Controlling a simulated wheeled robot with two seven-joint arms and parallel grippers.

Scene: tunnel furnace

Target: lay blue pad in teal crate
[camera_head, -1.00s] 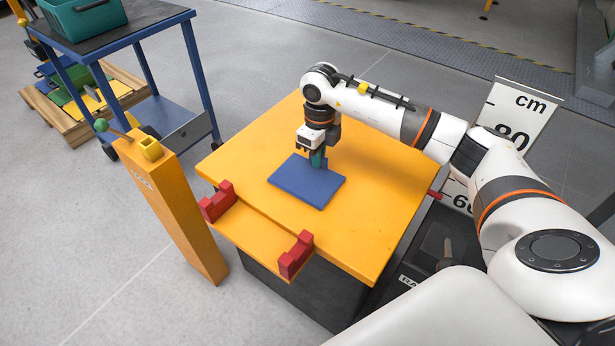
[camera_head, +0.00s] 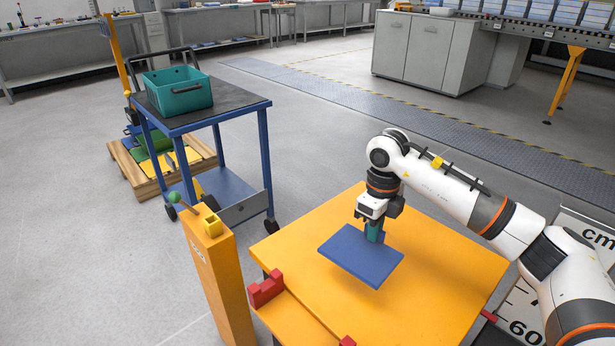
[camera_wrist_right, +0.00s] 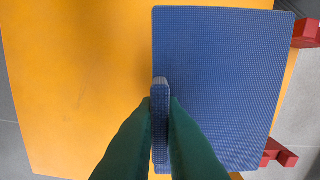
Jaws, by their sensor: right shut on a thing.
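The blue pad (camera_head: 355,258) is a thin flat slab over the yellow table, roughly level, and appears raised a little off its surface. My right gripper (camera_head: 374,232) is shut on an upright grip at one edge of the pad. In the right wrist view its green fingers (camera_wrist_right: 160,125) clamp this grip, and the pad (camera_wrist_right: 222,80) spreads to the right of them. The teal crate (camera_head: 184,100) stands on the blue cart's dark top at the upper left, well away from the pad. Its floor is mostly hidden by its walls. My left gripper is not in view.
The yellow table (camera_head: 440,285) has red blocks (camera_head: 266,289) at its front edge. A yellow post (camera_head: 218,275) with a green-knobbed lever stands between table and blue cart (camera_head: 262,160). A pallet (camera_head: 140,180) lies behind the cart. Open floor lies beyond the table.

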